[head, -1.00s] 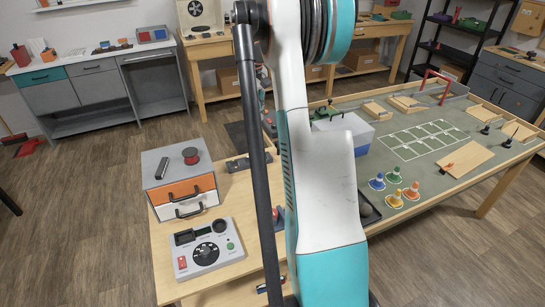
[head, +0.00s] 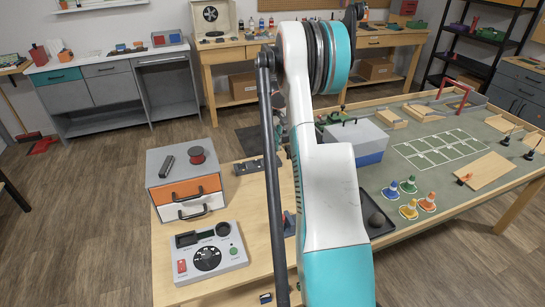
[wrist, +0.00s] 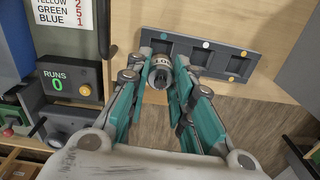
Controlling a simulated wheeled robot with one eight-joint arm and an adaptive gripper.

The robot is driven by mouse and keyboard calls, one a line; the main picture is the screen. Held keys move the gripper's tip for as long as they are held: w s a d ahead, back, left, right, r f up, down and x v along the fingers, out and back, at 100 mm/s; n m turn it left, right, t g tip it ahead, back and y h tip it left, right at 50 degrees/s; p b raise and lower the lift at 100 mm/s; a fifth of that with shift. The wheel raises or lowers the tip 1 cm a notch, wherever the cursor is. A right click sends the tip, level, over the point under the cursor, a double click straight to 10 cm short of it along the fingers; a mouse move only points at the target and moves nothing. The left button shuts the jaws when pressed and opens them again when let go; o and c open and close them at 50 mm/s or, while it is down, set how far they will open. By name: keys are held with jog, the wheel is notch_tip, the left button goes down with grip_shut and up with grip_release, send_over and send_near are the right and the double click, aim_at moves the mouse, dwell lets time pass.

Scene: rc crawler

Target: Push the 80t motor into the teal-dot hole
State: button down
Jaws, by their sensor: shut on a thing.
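In the wrist view my gripper (wrist: 166,60) is shut on a silver cylindrical motor (wrist: 158,62) with a pale lettered band, partly covered by the teal finger links. Beyond it lies a dark grey block (wrist: 222,59) with a row of square recesses. A teal dot (wrist: 163,36), a white dot (wrist: 206,44) and an orange-yellow dot (wrist: 243,53) mark it. The motor is in front of the teal-dot end and hides that hole; I cannot tell whether its tip is in it. The block also shows in the head view (head: 246,166); my gripper is hidden there behind my arm.
A box reading RUNS 0 (wrist: 68,84) stands left in the wrist view. In the head view, a drawer unit (head: 185,184) and a grey control panel (head: 207,252) stand on the wooden bench, left of my arm. A blue-and-white box (head: 358,138) stands right of it.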

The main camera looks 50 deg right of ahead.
aim_at(272, 153)
jog(key=shift+f+b, duration=0.65)
jog(key=shift+f, duration=1.9)
jog(key=shift+f, duration=0.1)
jog(key=c, duration=1.4)
grip_release()
notch_tip(272, 153, up, 12)
jog(key=p, duration=0.3)
jog(key=shift+a+r, duration=0.1)
jog(key=shift+r, duration=0.1)
